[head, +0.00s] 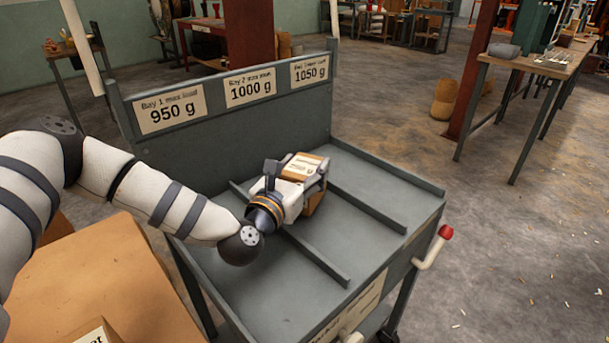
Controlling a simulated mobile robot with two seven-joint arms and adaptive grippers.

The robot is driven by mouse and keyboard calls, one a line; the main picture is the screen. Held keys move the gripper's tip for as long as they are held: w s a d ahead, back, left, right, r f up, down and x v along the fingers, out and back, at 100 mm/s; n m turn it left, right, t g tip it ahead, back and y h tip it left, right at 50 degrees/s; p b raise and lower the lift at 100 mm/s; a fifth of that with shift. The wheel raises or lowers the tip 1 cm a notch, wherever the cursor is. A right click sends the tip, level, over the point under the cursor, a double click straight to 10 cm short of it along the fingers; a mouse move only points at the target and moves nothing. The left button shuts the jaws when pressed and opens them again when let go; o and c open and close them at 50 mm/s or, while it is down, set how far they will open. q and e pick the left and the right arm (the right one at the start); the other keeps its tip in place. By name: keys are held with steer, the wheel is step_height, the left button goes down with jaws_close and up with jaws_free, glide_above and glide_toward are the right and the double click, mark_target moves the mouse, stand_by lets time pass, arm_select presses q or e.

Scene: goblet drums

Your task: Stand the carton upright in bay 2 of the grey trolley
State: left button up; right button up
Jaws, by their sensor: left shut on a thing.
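The carton (314,202) is a small brown box with a pale label on top. My left gripper (310,182) is shut on it and hides much of its near side. The carton is over the middle bay, between the two low dividers of the grey trolley (375,197). It looks roughly upright; I cannot tell whether its base touches the deck. The back panel reads Bay 1 950 g, Bay 2 (250,87) 1000 g and a third bay 1050 g. My right gripper is not in view.
The left and right bays look empty where visible. Low dividers (315,255) and a raised rim bound the bays. A red-tipped handle (434,247) sticks out at the right. A large tan surface (110,285) with a labelled box (97,332) is at the lower left.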

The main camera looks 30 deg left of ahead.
arm_select(q)
steer(key=shift+f, duration=1)
steer(key=o, duration=1.4)
steer(key=shift+r, duration=0.1)
steer(key=shift+r, duration=0.1)
steer(key=shift+s+r, duration=0.15)
steer(key=shift+r, duration=0.1)
steer(key=s, duration=1.1)
steer(key=shift+s+d+f, duration=0.15)
steer(key=shift+s+d, duration=0.15)
steer(key=shift+s, duration=0.1)
steer(key=shift+d, duration=0.1)
